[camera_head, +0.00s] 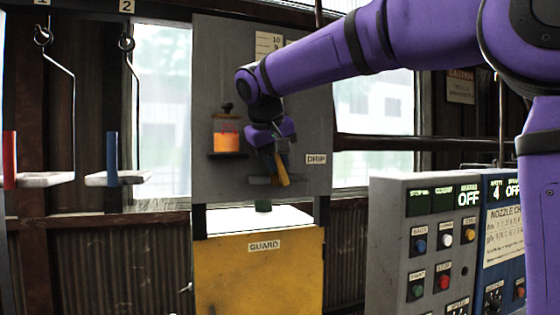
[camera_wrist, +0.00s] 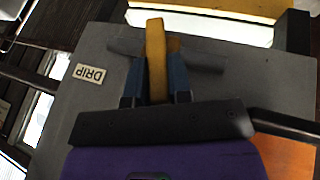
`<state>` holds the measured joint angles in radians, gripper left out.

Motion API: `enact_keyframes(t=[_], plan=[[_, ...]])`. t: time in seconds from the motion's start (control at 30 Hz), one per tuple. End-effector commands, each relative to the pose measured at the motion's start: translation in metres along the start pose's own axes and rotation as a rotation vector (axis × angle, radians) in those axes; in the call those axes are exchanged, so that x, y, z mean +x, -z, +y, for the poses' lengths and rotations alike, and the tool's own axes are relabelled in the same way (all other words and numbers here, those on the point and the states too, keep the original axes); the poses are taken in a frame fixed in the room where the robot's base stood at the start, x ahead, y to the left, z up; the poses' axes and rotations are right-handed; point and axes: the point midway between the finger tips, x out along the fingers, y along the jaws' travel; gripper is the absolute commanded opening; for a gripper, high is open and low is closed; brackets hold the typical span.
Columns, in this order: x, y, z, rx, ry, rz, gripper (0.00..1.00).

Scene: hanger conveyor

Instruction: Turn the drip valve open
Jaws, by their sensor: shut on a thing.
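The drip valve's yellow handle (camera_head: 282,170) is on the grey panel (camera_head: 220,60), beside the DRIP label (camera_head: 316,159). In the head view it points downward with a slight tilt. My gripper (camera_head: 280,150) is at the handle, with its fingers partly hidden by the purple wrist. In the wrist view the yellow handle (camera_wrist: 156,60) stands between the two blue fingers of my gripper (camera_wrist: 155,85), which are shut on it. A grey pipe (camera_wrist: 205,62) runs crosswise behind the handle. The DRIP label also shows upside down in the wrist view (camera_wrist: 90,74).
An orange-filled jar (camera_head: 227,138) is on the panel left of my gripper. A yellow GUARD panel (camera_head: 258,270) stands below. Hooks with trays (camera_head: 118,178) hang at left. A grey control box (camera_head: 415,240) with buttons stands at right, beside a blue one (camera_head: 500,255).

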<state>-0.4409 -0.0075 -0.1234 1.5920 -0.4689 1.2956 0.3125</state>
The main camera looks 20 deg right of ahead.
Motion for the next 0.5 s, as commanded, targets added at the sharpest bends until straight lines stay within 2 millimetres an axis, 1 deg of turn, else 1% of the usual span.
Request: enact_keyframes(t=[0.13,0.4,0.43,0.47,0.5], plan=[[0.0006,-0.0002,-0.0015,-0.011,-0.029,-0.002,0.00],[0.0004,-0.0002,-0.0014,-0.011,-0.029,-0.001,0.00],[0.0004,-0.0002,-0.0014,-0.011,-0.029,-0.001,0.26],[0.0004,-0.0002,-0.0015,-0.011,-0.029,-0.001,0.33],[0.0003,-0.0001,-0.0014,-0.011,-0.028,-0.001,0.42]])
